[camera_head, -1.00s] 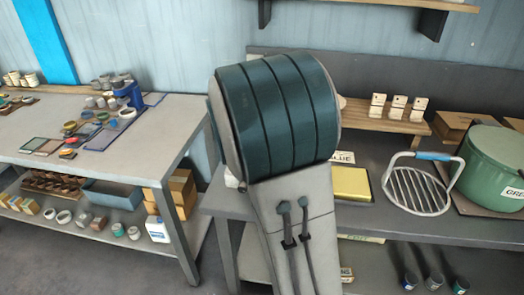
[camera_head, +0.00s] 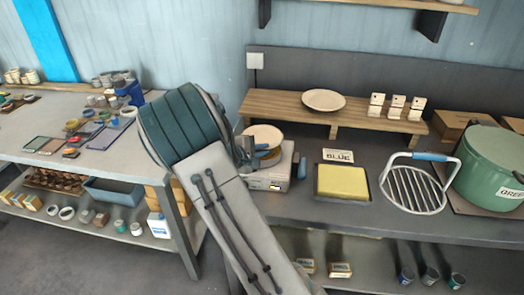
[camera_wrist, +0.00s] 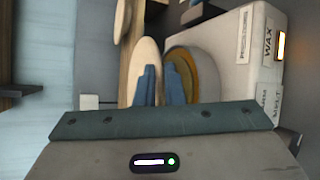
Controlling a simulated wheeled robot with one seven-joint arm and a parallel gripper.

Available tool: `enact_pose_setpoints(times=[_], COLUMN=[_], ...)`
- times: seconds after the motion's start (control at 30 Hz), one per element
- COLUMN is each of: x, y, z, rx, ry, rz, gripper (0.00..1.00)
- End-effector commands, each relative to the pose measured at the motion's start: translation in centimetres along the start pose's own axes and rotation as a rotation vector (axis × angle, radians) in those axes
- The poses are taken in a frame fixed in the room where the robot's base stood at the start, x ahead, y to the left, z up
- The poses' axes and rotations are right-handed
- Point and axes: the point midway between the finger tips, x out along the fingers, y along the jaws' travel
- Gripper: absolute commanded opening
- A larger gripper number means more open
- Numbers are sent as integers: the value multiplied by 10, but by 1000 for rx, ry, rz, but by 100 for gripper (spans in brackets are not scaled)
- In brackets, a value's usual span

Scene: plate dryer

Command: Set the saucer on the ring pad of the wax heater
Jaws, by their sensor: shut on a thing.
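The wax heater is a pale box (camera_head: 270,176) at the left end of the dark bench, and it also shows at the right of the wrist view (camera_wrist: 240,48). Its round ring pad (camera_wrist: 187,58) has a tan-brown top. A cream saucer (camera_head: 264,133) is in my gripper (camera_head: 261,152), over the heater top. In the wrist view the saucer (camera_wrist: 147,58) shows nearly edge-on at the blue fingers of my gripper (camera_wrist: 162,70). It looks slightly apart from the pad, but contact at the hidden edge cannot be told.
Another cream plate (camera_head: 323,99) lies on the wooden shelf (camera_head: 290,108) behind. A yellow pad (camera_head: 342,182), a wire rack (camera_head: 414,188) with a blue handle and a green pot (camera_head: 490,165) stand to the right. A cluttered table (camera_head: 60,125) is at the left.

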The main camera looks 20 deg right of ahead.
Motion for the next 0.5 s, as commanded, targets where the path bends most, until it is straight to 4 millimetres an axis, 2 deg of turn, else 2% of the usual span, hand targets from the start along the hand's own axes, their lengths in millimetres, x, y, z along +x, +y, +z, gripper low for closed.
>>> enact_pose_setpoints(times=[0.1, 0.5], x=[3, 5], y=[-8, -12], z=[-3, -5], rx=[-1, 2], ry=[-1, 0], rz=[0, 1], gripper=[0, 0])
